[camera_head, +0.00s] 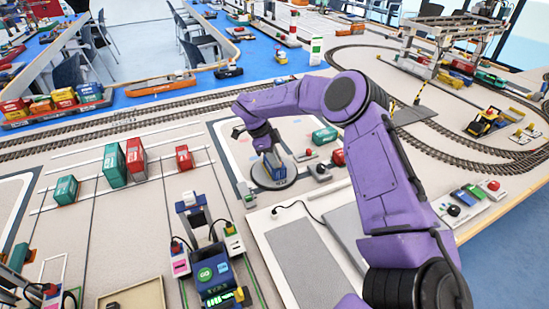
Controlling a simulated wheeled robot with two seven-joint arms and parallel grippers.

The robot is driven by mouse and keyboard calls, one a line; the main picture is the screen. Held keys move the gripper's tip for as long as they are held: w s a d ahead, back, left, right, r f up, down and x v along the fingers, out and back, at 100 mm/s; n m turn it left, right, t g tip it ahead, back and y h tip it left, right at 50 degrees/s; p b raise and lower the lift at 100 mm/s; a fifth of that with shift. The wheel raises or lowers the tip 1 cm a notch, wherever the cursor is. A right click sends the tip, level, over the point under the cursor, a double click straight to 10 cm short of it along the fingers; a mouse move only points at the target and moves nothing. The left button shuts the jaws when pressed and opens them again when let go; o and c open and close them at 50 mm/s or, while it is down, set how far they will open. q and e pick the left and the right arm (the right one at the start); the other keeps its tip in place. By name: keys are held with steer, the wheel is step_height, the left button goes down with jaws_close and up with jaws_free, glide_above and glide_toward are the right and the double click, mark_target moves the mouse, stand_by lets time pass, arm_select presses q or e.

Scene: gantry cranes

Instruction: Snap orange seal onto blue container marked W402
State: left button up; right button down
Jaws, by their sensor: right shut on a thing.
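A blue container (279,173) sits on a round dark turntable (262,182) near the middle of the view. Its marking is too small to read. My right arm is purple and reaches in from the right. My right gripper (272,158) points down at the container, close over its top and near side. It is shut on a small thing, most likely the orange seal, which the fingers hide. I cannot tell whether that thing touches the container. My left gripper is not in view.
Green (115,165) and red (136,160) containers stand left of the turntable. A model vehicle (213,272) is in front. Rail tracks (120,127) run behind.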

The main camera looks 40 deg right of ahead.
steer(key=shift+f, duration=0.25)
stand_by(0.3)
steer(key=c, duration=0.5)
jaws_free()
steer(key=shift+c, duration=0.2)
step_height(320, 180, up, 7)
steer(key=p, duration=0.6)
steer(key=shift+p, duration=0.3)
